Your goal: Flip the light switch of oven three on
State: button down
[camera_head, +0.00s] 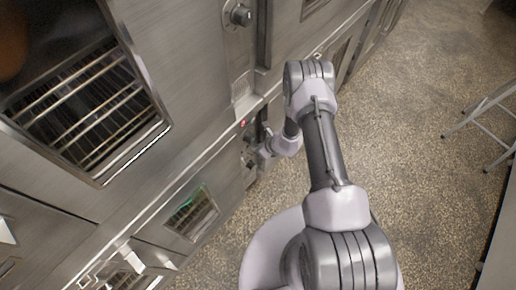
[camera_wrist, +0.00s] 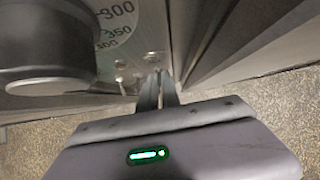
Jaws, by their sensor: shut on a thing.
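In the wrist view, an oven control panel (camera_wrist: 137,66) carries a large grey knob (camera_wrist: 45,55) with a numbered dial (camera_wrist: 115,22) and a small pale toggle switch (camera_wrist: 120,75). My gripper (camera_wrist: 157,76) is just right of that toggle, fingers close together, tips at the panel. It is shut on a small panel switch that is mostly hidden between the tips. In the head view, my gripper (camera_head: 260,153) reaches the lower oven's panel (camera_head: 249,152), partly hidden by my arm. No oven number is readable, and I cannot tell whether the switch is on.
Another knob (camera_head: 240,15) sits on the panel above. An oven window with racks (camera_head: 85,105) is at the left, and a smaller lower window (camera_head: 192,212) is below. The speckled floor (camera_head: 430,190) is open at the right, with a metal stand (camera_head: 485,120) near the edge.

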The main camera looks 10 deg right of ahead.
jog(key=c, duration=1.6)
grip_release()
jog(key=shift+o, duration=0.2)
jog(key=p+v, duration=0.6)
jog(key=v, duration=1.1)
jog(key=shift+r, duration=0.15)
jog(key=shift+d, duration=0.15)
